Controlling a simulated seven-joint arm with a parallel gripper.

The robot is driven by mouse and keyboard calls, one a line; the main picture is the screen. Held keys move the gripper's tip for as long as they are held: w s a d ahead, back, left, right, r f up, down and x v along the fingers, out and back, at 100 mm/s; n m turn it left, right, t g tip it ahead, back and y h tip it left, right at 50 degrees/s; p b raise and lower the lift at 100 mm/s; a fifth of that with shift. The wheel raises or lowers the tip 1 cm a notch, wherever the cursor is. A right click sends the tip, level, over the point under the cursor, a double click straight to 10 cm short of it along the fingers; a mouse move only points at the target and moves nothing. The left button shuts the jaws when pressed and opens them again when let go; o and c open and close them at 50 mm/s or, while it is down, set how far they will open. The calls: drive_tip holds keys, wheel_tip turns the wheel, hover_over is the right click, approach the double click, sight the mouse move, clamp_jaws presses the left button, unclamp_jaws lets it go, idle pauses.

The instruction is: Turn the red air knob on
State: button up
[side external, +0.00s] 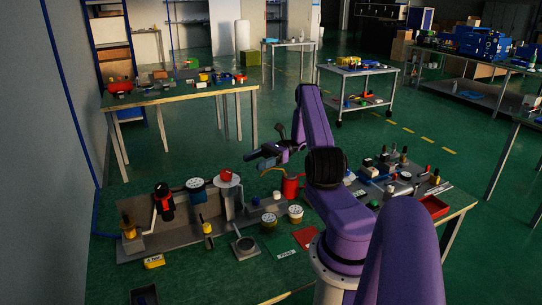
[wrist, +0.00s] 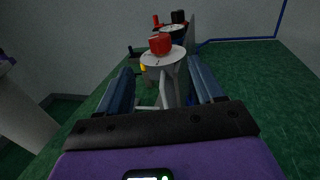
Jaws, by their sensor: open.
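The red air knob (side external: 226,174) sits on a round white disc (side external: 229,183) on top of a grey post on the bench panel. In the wrist view the knob (wrist: 159,43) shows ahead, beyond the fingertips, with the white disc (wrist: 164,60) under it. My gripper (side external: 252,156) is a little to the right of the knob and slightly higher in the side view. Its two blue-grey fingers (wrist: 161,68) are apart, with a gap between them and nothing held. The knob and the fingers look apart.
A blue gauge (side external: 196,185) and a black and red part (side external: 163,202) stand left of the knob. A red cylinder (side external: 291,187) and white-topped jars (side external: 295,213) are to its right.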

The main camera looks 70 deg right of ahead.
drive_tip(key=v, duration=0.6)
drive_tip(key=shift+s+d, duration=0.15)
drive_tip(key=shift+d, duration=0.1)
drive_tip(key=s+t, duration=0.1)
drive_tip(key=m+t+h, duration=0.6)
drive_tip(key=h, duration=0.1)
approach(226, 171)
drive_tip(key=x, duration=1)
drive_tip(key=shift+f, duration=0.1)
drive_tip(key=shift+g+y, duration=0.3)
drive_tip(key=c, duration=1)
